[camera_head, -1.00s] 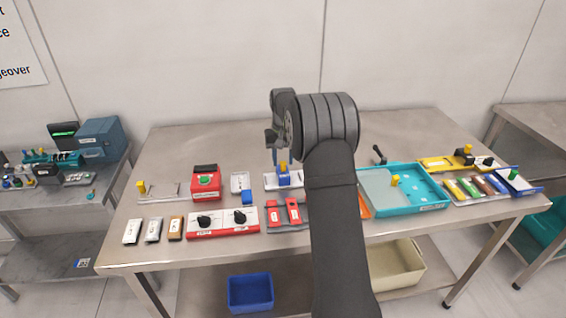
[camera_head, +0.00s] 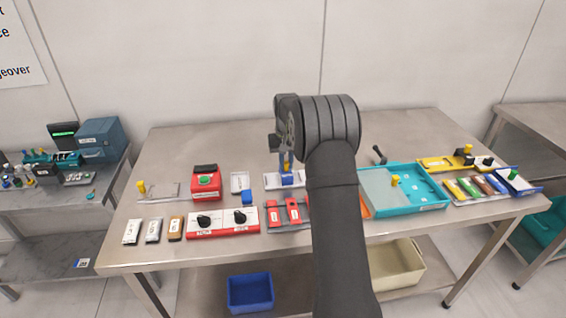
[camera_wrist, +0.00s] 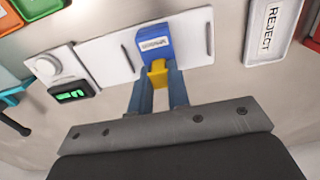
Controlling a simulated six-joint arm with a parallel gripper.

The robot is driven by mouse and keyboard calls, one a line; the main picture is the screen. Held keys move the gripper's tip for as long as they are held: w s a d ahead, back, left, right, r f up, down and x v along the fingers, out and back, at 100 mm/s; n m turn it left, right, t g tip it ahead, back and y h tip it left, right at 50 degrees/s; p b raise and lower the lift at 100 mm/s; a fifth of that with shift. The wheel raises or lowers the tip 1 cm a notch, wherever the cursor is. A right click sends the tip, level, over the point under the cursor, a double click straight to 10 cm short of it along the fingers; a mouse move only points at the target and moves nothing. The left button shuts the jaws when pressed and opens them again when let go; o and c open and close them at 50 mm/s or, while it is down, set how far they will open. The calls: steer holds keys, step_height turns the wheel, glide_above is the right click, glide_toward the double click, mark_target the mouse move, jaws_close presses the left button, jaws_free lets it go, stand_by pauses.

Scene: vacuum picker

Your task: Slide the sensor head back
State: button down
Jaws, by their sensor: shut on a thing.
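The sensor head is a blue block (camera_wrist: 153,43) with a white label and a yellow knob (camera_wrist: 158,74), mounted on a white slotted base (camera_wrist: 100,62). In the head view the blue block (camera_head: 287,180) shows under my gripper (camera_head: 286,164), partly hidden by it. In the wrist view my gripper (camera_wrist: 158,92) has its two blue-grey fingers on either side of the yellow knob, shut on it. Slots show in the base on both sides of the block. The base's right part is hidden behind my arm in the head view.
A white REJECT tray (camera_wrist: 268,30) lies close to the base; it also shows in the head view (camera_head: 240,183). A red box with a green button (camera_head: 206,183) stands farther left. A teal tray (camera_head: 420,190) is to the right. The table behind is clear.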

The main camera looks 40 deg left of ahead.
steer(key=w+d, duration=0.7)
steer(key=shift+r, duration=0.1)
steer(key=shift+w, duration=0.1)
steer(key=c, duration=1.4)
jaws_free()
steer(key=shift+d, duration=0.1)
steer(key=shift+o, duration=0.2)
steer(key=shift+r, duration=0.15)
step_height(320, 180, up, 17)
